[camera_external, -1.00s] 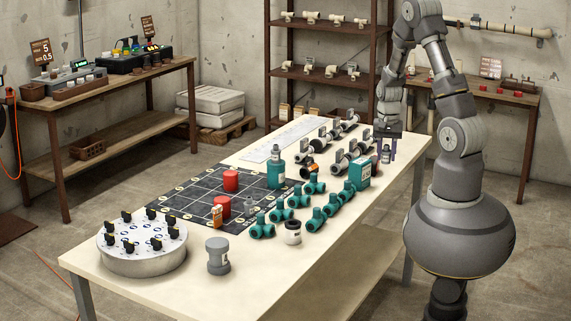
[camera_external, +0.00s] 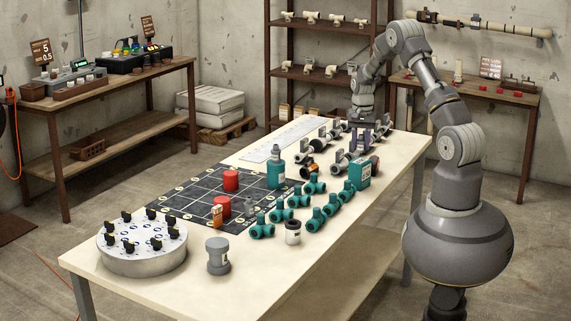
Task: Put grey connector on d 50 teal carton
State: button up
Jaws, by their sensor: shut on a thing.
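A teal bottle (camera_external: 275,173) and red cylinders (camera_external: 231,180) are on the dark grid mat (camera_external: 180,196). A grey flanged piece (camera_external: 218,257) stands at the front. The table's front right is clear.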

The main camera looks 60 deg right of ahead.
aim_at(361, 152)
notch_tip(361, 152, down, 4)
jog(key=shift+r+b, duration=0.25)
jog(key=shift+b, duration=0.4)
jog(key=shift+r, duration=0.15)
jog(key=o, duration=1)
jog(key=shift+o, duration=0.2)
